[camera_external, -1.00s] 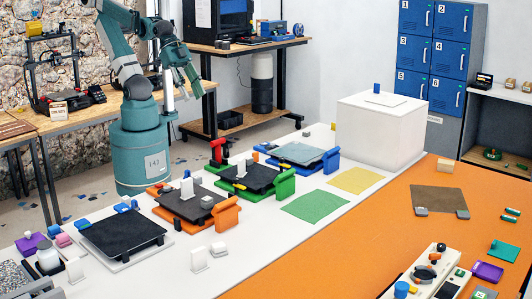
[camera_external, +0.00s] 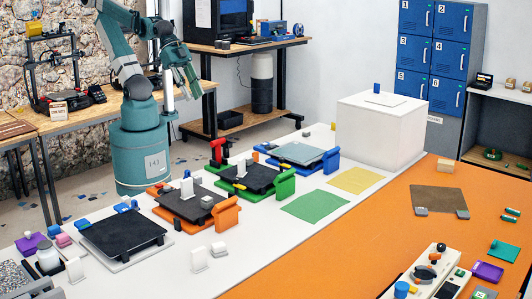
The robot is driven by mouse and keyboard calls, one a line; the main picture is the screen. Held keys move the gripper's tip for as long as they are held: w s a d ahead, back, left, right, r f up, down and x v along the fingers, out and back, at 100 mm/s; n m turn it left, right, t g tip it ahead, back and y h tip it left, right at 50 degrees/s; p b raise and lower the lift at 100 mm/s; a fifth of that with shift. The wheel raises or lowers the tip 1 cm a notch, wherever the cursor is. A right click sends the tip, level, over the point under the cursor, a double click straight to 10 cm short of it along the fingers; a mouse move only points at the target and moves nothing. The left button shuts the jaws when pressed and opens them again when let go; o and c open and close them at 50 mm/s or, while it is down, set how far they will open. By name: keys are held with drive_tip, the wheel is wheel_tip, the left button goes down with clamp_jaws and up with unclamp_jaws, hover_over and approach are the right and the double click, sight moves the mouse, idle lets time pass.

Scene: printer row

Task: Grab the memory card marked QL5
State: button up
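I cannot make out a memory card marked QL5; no small lettering is legible at this size. Small pieces that could be cards include a blue one (camera_external: 377,87) standing upright at the top of the white box (camera_external: 380,130) and a small blue one beside the black-topped plate (camera_external: 122,236). My gripper (camera_external: 187,88) hangs fingers down at the back, above and behind the white table. It looks open, with nothing visible between its fingers, and is well clear of the tabletop things.
Orange (camera_external: 196,208), green (camera_external: 252,180) and blue (camera_external: 302,156) printer-like units stand in a row on the white table. Green (camera_external: 314,206) and yellow (camera_external: 356,180) mats lie to their right. An orange surface (camera_external: 340,245) holds a brown mat (camera_external: 437,199) and a control panel (camera_external: 425,270).

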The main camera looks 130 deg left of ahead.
drive_tip(key=n+g+b, duration=0.5)
drive_tip(key=n+g, duration=0.2)
drive_tip(key=n, duration=0.8)
hover_over(255, 153)
drive_tip(key=f, duration=2.7)
drive_tip(key=shift+a+f, duration=0.15)
drive_tip(key=shift+a, duration=0.05)
drive_tip(key=shift+s+a+f+n, duration=0.25)
drive_tip(key=shift+a+f+n, duration=0.1)
drive_tip(key=shift+f, duration=0.15)
drive_tip(key=shift+f+b, duration=0.45)
drive_tip(key=shift+f, duration=0.85)
drive_tip(key=shift+f, duration=0.1)
